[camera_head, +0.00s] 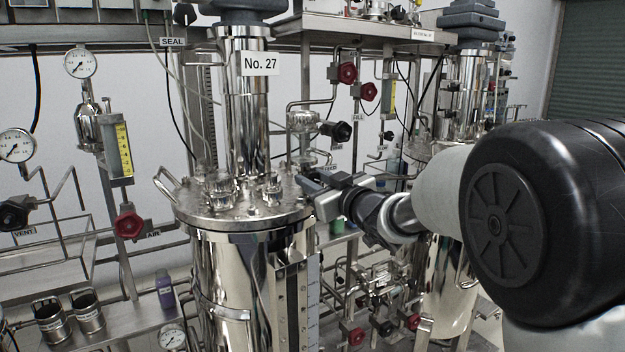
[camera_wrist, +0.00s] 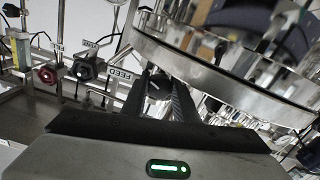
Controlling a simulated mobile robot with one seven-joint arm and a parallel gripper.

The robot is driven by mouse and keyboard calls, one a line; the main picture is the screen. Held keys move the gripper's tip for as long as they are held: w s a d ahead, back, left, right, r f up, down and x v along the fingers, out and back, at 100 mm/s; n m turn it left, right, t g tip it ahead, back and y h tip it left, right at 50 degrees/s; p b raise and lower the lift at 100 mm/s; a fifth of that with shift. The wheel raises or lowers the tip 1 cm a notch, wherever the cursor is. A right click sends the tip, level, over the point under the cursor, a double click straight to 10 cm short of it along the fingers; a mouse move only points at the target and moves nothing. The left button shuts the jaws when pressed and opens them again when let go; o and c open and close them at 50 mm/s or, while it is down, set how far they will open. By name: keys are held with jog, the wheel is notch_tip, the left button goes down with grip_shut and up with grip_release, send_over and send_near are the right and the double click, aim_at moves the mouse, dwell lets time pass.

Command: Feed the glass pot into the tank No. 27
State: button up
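The tank No. 27 (camera_head: 247,260) is a tall polished steel vessel left of centre in the head view, with a bolted lid and a number plate. Its lid rim (camera_wrist: 225,62) crosses the upper right of the wrist view. My gripper (camera_head: 312,184) is beside the right edge of the lid. In the wrist view its two dark fingers (camera_wrist: 160,82) stand a little apart, around or in front of a small dark and silver part near the FEED label (camera_wrist: 118,73). I cannot tell whether they grip it. I cannot make out the glass pot in either view.
Pipes, gauges and red valve knobs (camera_head: 129,225) crowd the left. A black knob (camera_head: 342,131) is just above my gripper. Two steel cups (camera_head: 88,312) and a purple bottle (camera_head: 165,291) stand on a shelf at lower left. Another steel tank (camera_head: 450,285) is at right.

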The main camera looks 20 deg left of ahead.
jog(key=shift+r+m+p, duration=0.1)
jog(key=shift+m+p, duration=0.2)
jog(key=shift+p, duration=0.1)
jog(key=shift+m, duration=0.3)
jog(key=m+p, duration=0.2)
jog(key=p, duration=0.1)
jog(key=shift+d+r+m, duration=0.1)
jog(key=shift+m, duration=0.3)
jog(key=shift+m+p, duration=1)
jog(key=shift+m, duration=0.6)
jog(key=shift+f, duration=0.2)
jog(key=o, duration=1.1)
